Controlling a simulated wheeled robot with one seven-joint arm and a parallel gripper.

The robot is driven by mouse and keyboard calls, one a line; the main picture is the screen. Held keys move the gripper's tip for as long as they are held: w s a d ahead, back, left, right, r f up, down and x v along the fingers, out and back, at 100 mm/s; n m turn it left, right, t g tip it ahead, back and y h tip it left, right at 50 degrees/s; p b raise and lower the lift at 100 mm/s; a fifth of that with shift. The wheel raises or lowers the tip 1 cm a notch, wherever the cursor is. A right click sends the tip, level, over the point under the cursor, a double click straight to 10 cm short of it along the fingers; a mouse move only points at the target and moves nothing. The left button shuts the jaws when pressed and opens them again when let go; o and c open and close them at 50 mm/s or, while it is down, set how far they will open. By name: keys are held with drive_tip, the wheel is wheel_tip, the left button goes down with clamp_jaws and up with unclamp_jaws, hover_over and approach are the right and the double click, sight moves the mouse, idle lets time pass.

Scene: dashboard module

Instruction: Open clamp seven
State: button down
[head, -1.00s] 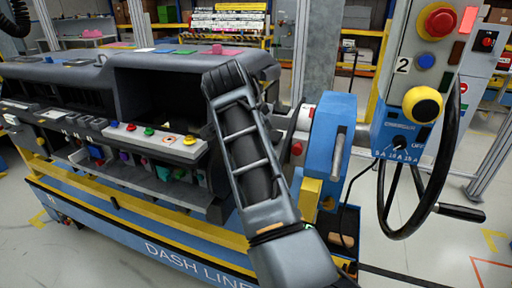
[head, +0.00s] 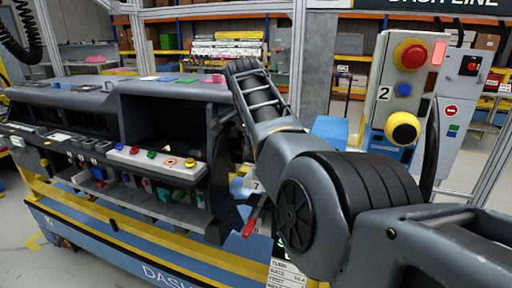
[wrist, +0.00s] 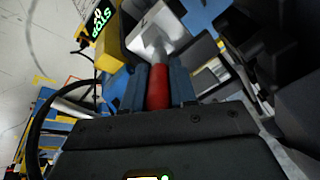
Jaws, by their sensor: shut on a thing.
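In the wrist view, a red clamp handle (wrist: 158,88) sticks out of a pale grey clamp block (wrist: 158,36) that has a dark mark, too unclear to read surely. My gripper (wrist: 157,84) is shut on the red handle, one blue finger on each side. In the head view, a red lever (head: 255,216) slants down below the right end of the dashboard module (head: 165,112). I cannot tell whether it is the same handle.
A post with a red button (head: 410,55) and a black-and-yellow knob (head: 402,128) stands to the right. In the wrist view, a yellow block (wrist: 112,45) and a green-lit display (wrist: 99,20) are close to the clamp. Dark dashboard parts crowd the right side.

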idle(0.4)
drive_tip(key=c, duration=0.9)
unclamp_jaws()
drive_tip(key=shift+b+v, duration=0.6)
drive_tip(key=shift+v, duration=3.2)
drive_tip(key=shift+w, duration=0.1)
